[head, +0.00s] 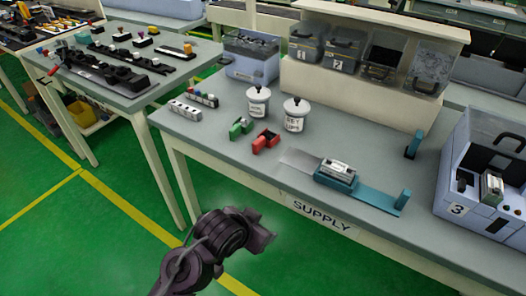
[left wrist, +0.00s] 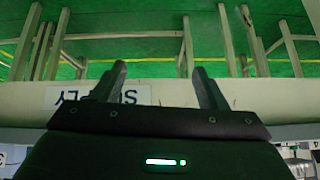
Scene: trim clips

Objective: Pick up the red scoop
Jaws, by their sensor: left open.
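The red scoop (head: 266,141) lies on the supply table near its front left edge in the head view. It looks like a small red block-shaped piece with a hollow. A similar green scoop (head: 240,127) lies just left of it and apart. My left gripper (head: 264,236) is off the table's front edge, nearer than the red scoop and clear of it. In the left wrist view its two fingers (left wrist: 160,72) are spread with nothing between them. The red scoop is not visible in that view. My right gripper is not in view.
Two white lidded jars (head: 296,117) stand behind the scoops. A blue tray (head: 375,196) holding a labelled block lies to the right. A blue-grey bin (head: 486,170) marked 3 is at the far right. The SUPPLY label (head: 321,215) is on the table's front edge.

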